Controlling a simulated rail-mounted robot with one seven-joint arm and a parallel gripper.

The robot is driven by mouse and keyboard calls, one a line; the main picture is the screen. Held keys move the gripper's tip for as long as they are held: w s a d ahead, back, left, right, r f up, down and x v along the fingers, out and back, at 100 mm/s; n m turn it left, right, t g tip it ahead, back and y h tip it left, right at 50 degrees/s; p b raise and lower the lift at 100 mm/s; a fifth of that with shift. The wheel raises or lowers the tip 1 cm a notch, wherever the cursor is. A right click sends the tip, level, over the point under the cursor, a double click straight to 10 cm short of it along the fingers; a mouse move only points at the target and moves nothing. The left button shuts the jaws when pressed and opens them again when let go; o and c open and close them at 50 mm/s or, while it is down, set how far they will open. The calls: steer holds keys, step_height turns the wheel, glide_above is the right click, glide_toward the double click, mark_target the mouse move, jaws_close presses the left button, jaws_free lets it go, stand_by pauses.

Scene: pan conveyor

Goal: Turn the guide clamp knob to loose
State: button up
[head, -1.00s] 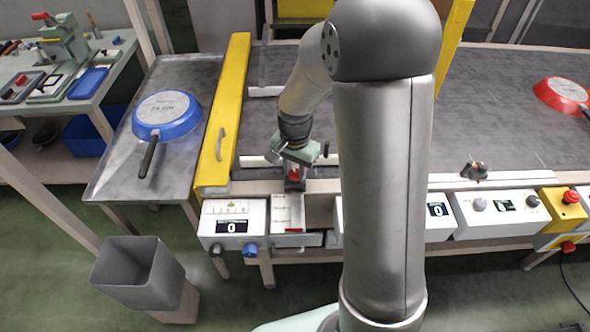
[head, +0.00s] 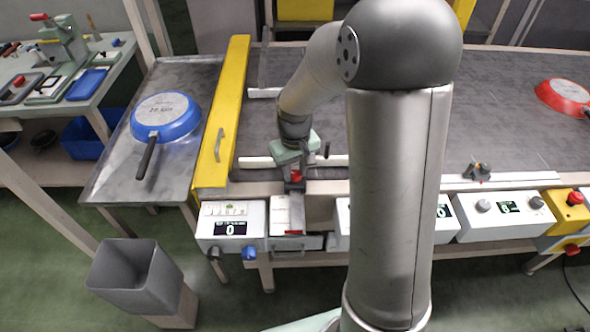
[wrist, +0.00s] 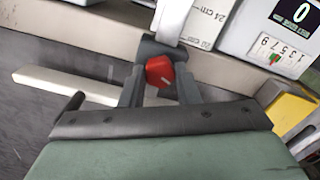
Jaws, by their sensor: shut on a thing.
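The guide clamp knob (head: 296,175) is small and red. It sits on a dark clamp block at the front edge of the conveyor, just behind a white scale plate. My gripper (head: 294,171) reaches down over it from behind. In the wrist view the red knob (wrist: 158,70) lies between the two fingers of my gripper (wrist: 160,88), which are shut on it. A short white mark shows on the knob, but I see no tight or loose label. The white guide rail (wrist: 70,88) lies beside the gripper, and it also shows in the head view (head: 255,162).
A yellow bar (head: 222,115) stands left of the gripper. A blue pan (head: 166,114) lies upside down on the side table, and a red pan (head: 563,95) is far right on the belt. Control boxes, one with a display (head: 231,228), line the front. A grey bin (head: 134,275) stands below.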

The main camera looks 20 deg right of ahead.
mark_target(295, 173)
steer(key=shift+n, duration=2)
steer(key=o, duration=1)
steer(key=shift+c, duration=0.2)
step_height(295, 173, up, 18)
steer(key=shift+f, duration=0.2)
